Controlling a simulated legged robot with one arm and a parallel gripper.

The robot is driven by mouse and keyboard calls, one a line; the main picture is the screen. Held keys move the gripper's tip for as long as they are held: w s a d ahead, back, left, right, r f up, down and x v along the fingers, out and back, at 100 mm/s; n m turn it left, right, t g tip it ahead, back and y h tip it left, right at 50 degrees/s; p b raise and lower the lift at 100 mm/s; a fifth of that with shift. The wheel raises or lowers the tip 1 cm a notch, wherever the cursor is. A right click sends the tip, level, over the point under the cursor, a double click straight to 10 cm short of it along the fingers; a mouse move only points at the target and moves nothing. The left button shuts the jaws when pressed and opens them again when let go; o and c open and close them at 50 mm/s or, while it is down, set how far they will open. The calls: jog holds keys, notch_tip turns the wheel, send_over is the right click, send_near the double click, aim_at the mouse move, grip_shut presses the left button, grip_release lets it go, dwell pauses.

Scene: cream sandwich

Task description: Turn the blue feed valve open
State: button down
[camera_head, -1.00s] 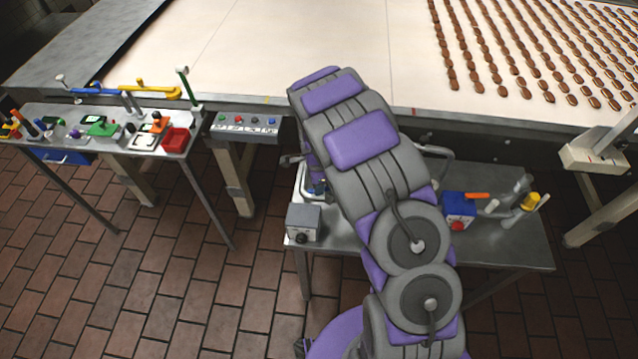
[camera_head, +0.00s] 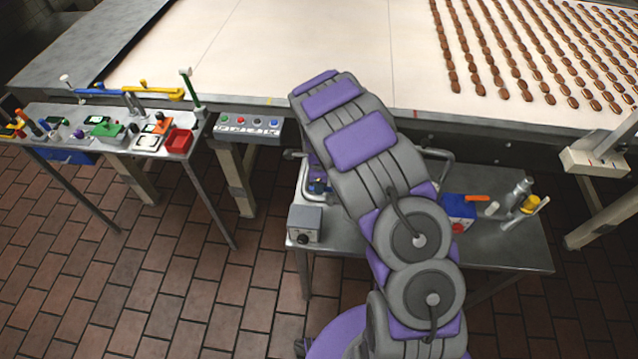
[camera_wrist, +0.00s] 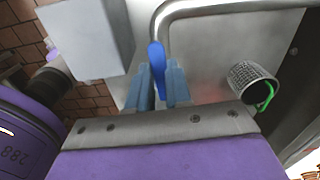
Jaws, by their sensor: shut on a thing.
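The blue valve handle (camera_wrist: 157,66) stands in the middle of the wrist view, in front of a curved metal pipe (camera_wrist: 172,14). My gripper (camera_wrist: 161,74) has its two blue-grey fingers on either side of the handle and is shut on it. The handle's lower part is between the fingers. In the head view a small bit of blue (camera_head: 318,187) shows at the left edge of my arm, beside the pipe. My gripper is hidden behind my arm there. How far the valve is turned cannot be told.
A grey box with a knob (camera_head: 304,223) stands at the table's left front. A blue box (camera_head: 458,208) with a red knob and an orange handle is right of my arm. A mesh cylinder (camera_wrist: 252,82) is right of my fingers. The conveyor (camera_head: 250,45) runs behind.

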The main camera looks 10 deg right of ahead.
jog(key=c, duration=1)
grip_release()
jog(key=shift+c, duration=0.2)
jog(key=shift+w+r, duration=0.1)
notch_tip(320, 180, up, 17)
jog(key=p, duration=0.1)
jog(key=s+d+r+n+b, duration=0.15)
jog(key=s+r+n, duration=0.25)
jog(key=s, duration=0.4)
jog(key=s+d+r+n+b, duration=0.1)
jog(key=s+d+r+n, duration=0.1)
jog(key=s+r+n, duration=0.35)
jog(key=s+f+n+g+b, duration=0.1)
jog(key=s+n, duration=1)
jog(key=s, duration=1.4)
jog(key=shift+s+a+f+g+b, duration=0.4)
jog(key=shift+a+f+b, duration=0.05)
jog(key=shift+f+b, duration=0.45)
